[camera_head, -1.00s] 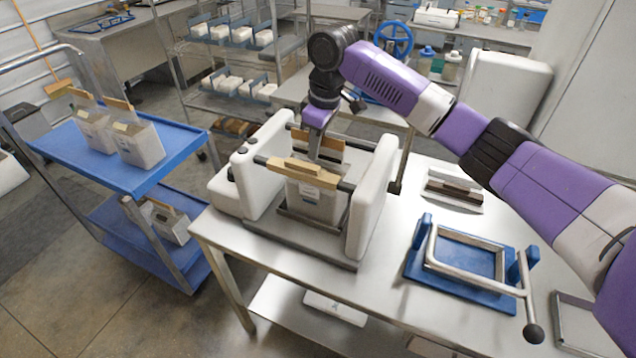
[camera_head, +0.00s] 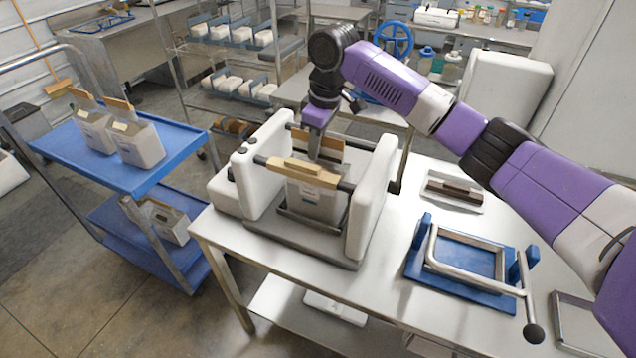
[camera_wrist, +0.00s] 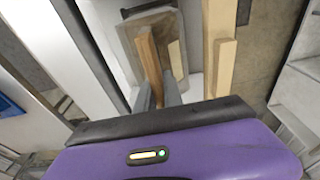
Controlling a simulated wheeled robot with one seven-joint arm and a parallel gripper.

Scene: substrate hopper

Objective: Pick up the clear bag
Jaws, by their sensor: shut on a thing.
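A clear, see-through bag (camera_wrist: 177,28) with a brown strip and a pale label shows at the top of the wrist view. In the head view, a pale bag body (camera_head: 315,203) stands between the white side housings of the bench machine. My gripper (camera_head: 316,152) reaches down into the machine from above, behind the front wooden bar. In the wrist view, the fingers (camera_wrist: 158,95) are shut on the bag's top at the brown strip (camera_wrist: 149,58). The exact contact is partly hidden by my wrist.
A pale wooden bar (camera_head: 305,172) lies across the machine in front of my gripper. White housings (camera_head: 370,198) flank it closely. A blue frame with a metal handle (camera_head: 470,262) and a small tray (camera_head: 455,188) lie to the right. A blue cart (camera_head: 95,165) with bags stands left.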

